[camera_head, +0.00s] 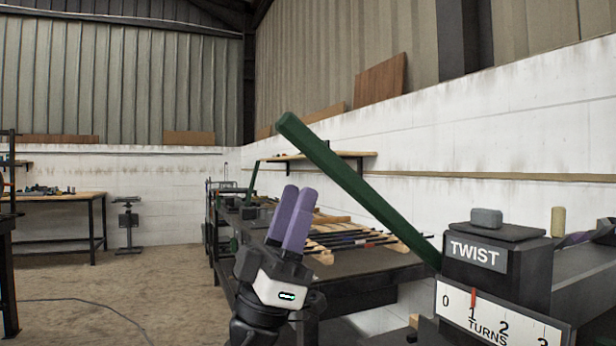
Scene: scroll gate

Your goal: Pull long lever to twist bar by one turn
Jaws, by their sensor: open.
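The long green lever (350,182) slants from upper left down to the right, its lower end meeting the dark twist machine (525,265). A label on the machine reads TWIST. Below it, a white turns scale (500,318) shows 0, 1, 2 and 3, with a red pointer (473,304) near 1. My gripper (298,190) is left of the lever and appears below its upper half, with purple fingers pointing up. The fingers look close together in this view, are open, and hold nothing visible. The bar is not clearly identifiable; a twisted purplish piece (588,236) shows at the right edge.
A dark workbench (375,268) with wooden pieces and dark rods stands behind my gripper. A small block (486,218) sits on top of the machine. Another bench (60,198) is at far left. The floor (110,285) to the left is mostly clear, with a cable.

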